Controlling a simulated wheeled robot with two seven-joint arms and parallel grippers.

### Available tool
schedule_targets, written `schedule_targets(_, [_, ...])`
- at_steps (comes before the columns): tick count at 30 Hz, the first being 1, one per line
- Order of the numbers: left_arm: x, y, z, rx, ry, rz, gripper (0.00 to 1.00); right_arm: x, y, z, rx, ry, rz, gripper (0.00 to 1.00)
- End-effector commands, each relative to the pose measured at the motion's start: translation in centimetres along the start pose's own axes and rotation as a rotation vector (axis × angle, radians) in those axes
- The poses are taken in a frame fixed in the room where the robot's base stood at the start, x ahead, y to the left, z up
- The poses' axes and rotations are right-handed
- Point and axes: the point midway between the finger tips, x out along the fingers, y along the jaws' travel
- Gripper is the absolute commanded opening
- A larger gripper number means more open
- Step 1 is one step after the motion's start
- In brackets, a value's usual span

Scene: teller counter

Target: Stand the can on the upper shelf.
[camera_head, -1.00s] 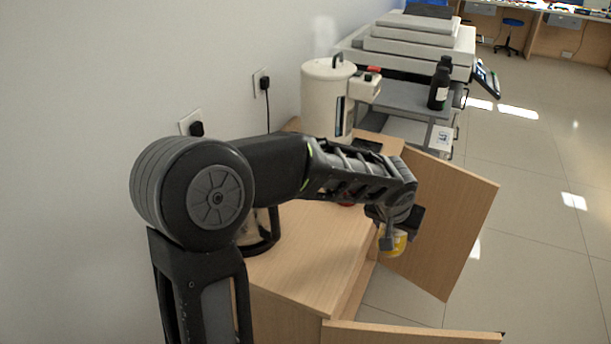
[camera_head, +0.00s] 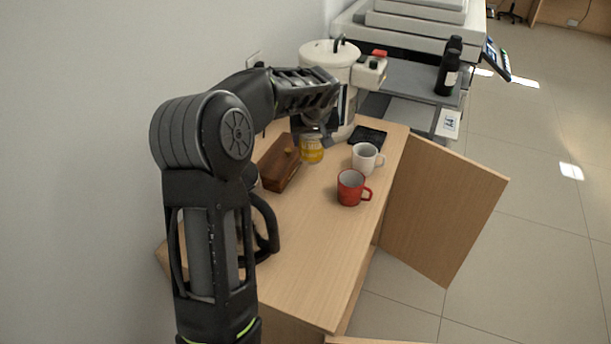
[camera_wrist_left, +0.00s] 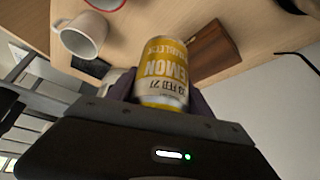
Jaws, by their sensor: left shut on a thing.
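The yellow lemon can (camera_head: 312,150) is in my left gripper (camera_head: 318,134), over the far part of the wooden cabinet top (camera_head: 310,245). In the left wrist view the can (camera_wrist_left: 162,75) sits between the two fingers, and the gripper (camera_wrist_left: 160,98) is shut on it. Whether the can's base touches the cabinet top is not clear. The upper shelf inside the cabinet is hidden from the head view. The cabinet door (camera_head: 440,210) stands open on the right. My right gripper is not in view.
A brown wooden box (camera_head: 279,163) lies left of the can. A white mug (camera_head: 365,158), a red mug (camera_head: 351,188) and a black pad (camera_head: 368,135) are to its right. A white urn (camera_head: 330,62) stands behind. The front cabinet top is clear.

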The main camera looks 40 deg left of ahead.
Motion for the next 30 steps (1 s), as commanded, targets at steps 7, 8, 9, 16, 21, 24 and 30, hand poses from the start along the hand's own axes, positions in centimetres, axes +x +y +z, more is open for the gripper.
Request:
schedule_targets(7, [1.4,0.0,0.8,0.001,-0.001,-0.001,0.0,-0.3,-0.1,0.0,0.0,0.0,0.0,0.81])
schedule_targets(8, [1.8,0.0,1.1,0.002,-0.001,0.0,0.0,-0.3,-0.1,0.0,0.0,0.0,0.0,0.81])
schedule_targets(9, [2.5,0.0,1.5,0.002,-0.003,-0.001,0.0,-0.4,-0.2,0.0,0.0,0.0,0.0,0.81])
schedule_targets(16, [5.2,0.1,3.0,0.001,0.001,0.001,0.0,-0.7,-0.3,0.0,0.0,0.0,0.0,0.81])
schedule_targets(21, [5.4,0.1,3.0,0.0,0.003,0.001,0.0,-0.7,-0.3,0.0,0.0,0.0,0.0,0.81])
schedule_targets(24, [5.4,0.1,3.0,0.0,0.003,0.001,0.0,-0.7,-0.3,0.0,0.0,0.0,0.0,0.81])
schedule_targets(30, [6.8,0.0,3.9,0.002,-0.001,0.0,0.0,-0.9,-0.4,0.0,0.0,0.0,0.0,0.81])
